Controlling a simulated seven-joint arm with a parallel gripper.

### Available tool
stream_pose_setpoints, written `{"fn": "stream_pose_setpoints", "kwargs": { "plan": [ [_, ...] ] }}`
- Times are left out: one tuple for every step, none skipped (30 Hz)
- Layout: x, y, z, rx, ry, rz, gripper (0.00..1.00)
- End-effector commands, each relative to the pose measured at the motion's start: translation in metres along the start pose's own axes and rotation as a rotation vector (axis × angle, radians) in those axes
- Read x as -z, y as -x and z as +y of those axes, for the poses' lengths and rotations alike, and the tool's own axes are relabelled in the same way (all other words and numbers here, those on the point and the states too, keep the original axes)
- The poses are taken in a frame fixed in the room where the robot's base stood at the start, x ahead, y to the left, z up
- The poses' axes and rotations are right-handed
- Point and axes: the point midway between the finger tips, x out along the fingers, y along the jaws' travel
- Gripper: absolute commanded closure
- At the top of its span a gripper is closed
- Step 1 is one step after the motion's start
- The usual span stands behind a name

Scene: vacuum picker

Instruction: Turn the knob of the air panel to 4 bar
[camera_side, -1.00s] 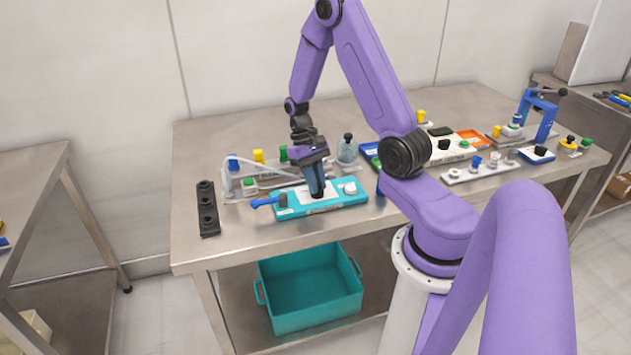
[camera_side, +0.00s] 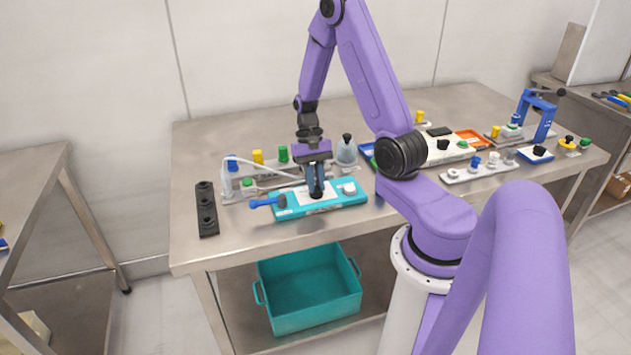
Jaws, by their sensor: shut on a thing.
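The air panel (camera_side: 336,203) is a turquoise plate with a white label, lying near the front edge of the table. A blue lever (camera_side: 263,202) sticks out at its left end and a white round part (camera_side: 349,189) sits at its right. My gripper (camera_side: 316,195) points straight down over the middle of the panel. Its fingers are shut on a small dark knob there, mostly hidden between the fingertips. The scale and the knob's pointer are too small to read.
A black holder (camera_side: 207,210) lies left of the panel. Behind stand a clear flask (camera_side: 346,152), a yellow knob (camera_side: 257,157) and a green knob (camera_side: 283,154). A turquoise crate (camera_side: 310,310) is under the table. The table's back left is clear.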

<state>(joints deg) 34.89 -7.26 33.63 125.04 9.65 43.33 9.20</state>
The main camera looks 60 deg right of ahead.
Motion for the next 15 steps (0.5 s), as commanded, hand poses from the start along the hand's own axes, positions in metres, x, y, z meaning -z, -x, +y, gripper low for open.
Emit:
{"fn": "stream_pose_setpoints", "kwargs": {
  "plan": [
    [0.0002, 0.0010, -0.0002, 0.001, 0.001, 0.001, 1.00],
    [0.0002, 0.0010, -0.0002, 0.000, 0.001, 0.001, 1.00],
    [0.0002, 0.0010, -0.0002, 0.000, 0.001, 0.001, 1.00],
    [0.0002, 0.0010, -0.0002, 0.000, 0.001, 0.001, 0.73],
    [0.0002, 0.0010, -0.0002, 0.000, 0.002, 0.001, 0.64],
    [0.0002, 0.0010, -0.0002, 0.000, 0.002, 0.001, 0.57],
    [0.0003, 0.0009, -0.0002, 0.000, 0.002, 0.001, 0.57],
    [0.0003, 0.0008, -0.0001, 0.000, 0.002, 0.001, 0.57],
    [0.0002, 0.0007, -0.0001, 0.000, 0.002, 0.001, 0.57],
    [0.0002, 0.0007, -0.0001, 0.000, 0.002, 0.001, 0.57],
    [0.0002, 0.0006, -0.0001, 0.000, 0.002, 0.001, 0.57],
    [0.0002, 0.0005, -0.0001, 0.000, 0.002, 0.001, 0.57],
    [0.0002, 0.0005, -0.0001, 0.000, 0.002, 0.001, 0.57],
    [0.0002, 0.0007, -0.0001, 0.000, 0.002, 0.001, 0.57],
    [0.0003, 0.0015, -0.0001, 0.000, 0.002, 0.001, 0.57]
  ]
}}
